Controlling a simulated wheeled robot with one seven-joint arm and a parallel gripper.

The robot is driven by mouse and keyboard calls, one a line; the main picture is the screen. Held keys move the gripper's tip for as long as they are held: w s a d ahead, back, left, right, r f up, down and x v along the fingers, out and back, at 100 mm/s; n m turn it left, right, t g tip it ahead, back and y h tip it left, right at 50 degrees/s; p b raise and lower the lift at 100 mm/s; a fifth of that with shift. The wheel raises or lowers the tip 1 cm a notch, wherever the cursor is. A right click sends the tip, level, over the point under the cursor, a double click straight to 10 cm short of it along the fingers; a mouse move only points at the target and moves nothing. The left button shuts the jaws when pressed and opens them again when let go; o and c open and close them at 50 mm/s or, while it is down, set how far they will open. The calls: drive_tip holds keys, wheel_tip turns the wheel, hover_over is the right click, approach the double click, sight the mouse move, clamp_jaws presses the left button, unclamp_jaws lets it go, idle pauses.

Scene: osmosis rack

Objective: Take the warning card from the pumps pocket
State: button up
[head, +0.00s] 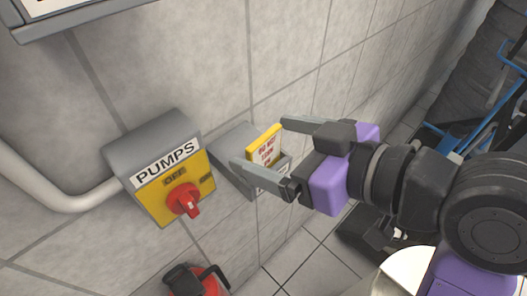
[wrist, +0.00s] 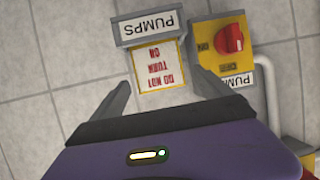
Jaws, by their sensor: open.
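The warning card (head: 265,147) is white with a yellow border and red lettering. It stands upright in the grey pumps pocket (head: 231,165) on the tiled wall, its upper part showing above the pocket front. In the wrist view the card (wrist: 160,68) reads "DO NOT TURN ON" upside down, behind the pocket's PUMPS label (wrist: 149,28). My gripper (head: 262,143) is open, with one finger on each side of the card. In the wrist view my gripper (wrist: 164,85) also has its fingers spread on both sides of the card, with visible gaps. The card's lower part is hidden in the pocket.
A grey and yellow PUMPS switch box (head: 152,148) with a red knob (head: 186,200) is mounted left of the pocket. A white pipe (head: 60,197) runs into its left side. A red object (head: 205,283) sits below. Blue-framed equipment (head: 505,100) stands at the right.

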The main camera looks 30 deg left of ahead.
drive_tip(key=shift+p+x, duration=0.6)
drive_tip(key=shift+x, duration=1.75)
drive_tip(key=shift+r, duration=0.1)
drive_tip(key=c, duration=1.4)
drive_tip(key=shift+c, duration=0.2)
